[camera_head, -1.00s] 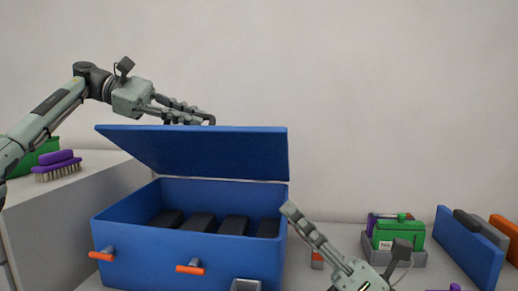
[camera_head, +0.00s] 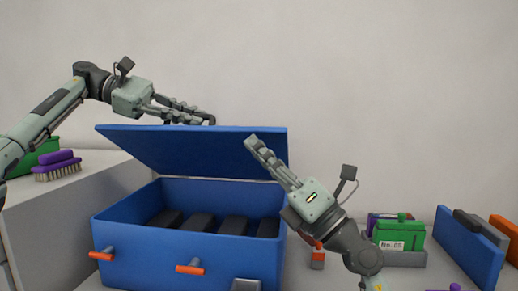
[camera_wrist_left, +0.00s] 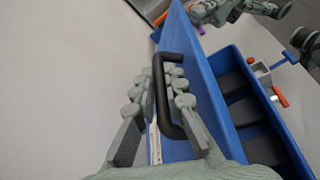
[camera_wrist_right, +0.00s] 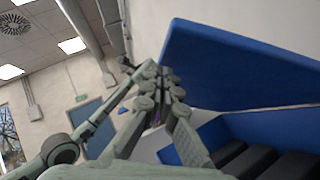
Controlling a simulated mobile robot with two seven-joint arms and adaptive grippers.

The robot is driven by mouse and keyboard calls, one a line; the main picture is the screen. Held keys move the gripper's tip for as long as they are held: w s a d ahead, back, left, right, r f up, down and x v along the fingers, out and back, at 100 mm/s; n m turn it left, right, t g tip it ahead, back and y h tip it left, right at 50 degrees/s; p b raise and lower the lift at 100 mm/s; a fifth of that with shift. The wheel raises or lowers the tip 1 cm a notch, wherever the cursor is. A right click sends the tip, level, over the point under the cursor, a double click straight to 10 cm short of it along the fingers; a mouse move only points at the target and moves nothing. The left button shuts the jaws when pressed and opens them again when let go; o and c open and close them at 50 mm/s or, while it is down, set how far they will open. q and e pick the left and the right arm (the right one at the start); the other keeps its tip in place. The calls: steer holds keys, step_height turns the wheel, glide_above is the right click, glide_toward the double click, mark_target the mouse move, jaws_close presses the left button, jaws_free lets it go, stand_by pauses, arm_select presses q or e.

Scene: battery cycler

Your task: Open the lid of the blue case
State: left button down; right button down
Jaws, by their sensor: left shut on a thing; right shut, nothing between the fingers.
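The blue case (camera_head: 190,255) stands on the worktop with its lid (camera_head: 200,150) raised and tilted over the back. Several black blocks (camera_head: 201,222) lie inside. My left gripper (camera_head: 205,118) is at the lid's upper edge. In the left wrist view it is shut on the black lid handle (camera_wrist_left: 163,95). My right gripper (camera_head: 250,141) is shut and empty, in front of the lid's right part in the head view. In the right wrist view its fingertips (camera_wrist_right: 158,75) appear beside the lid's edge (camera_wrist_right: 235,70); contact cannot be told.
Two orange-ended latches (camera_head: 190,268) stick out from the case front. A green box (camera_head: 398,235) in a grey holder and a blue rack (camera_head: 468,248) stand at right. A purple brush (camera_head: 57,167) lies on the grey cabinet at left.

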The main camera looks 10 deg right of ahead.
steer(key=shift+w+r, duration=0.15)
steer(key=shift+r, duration=0.05)
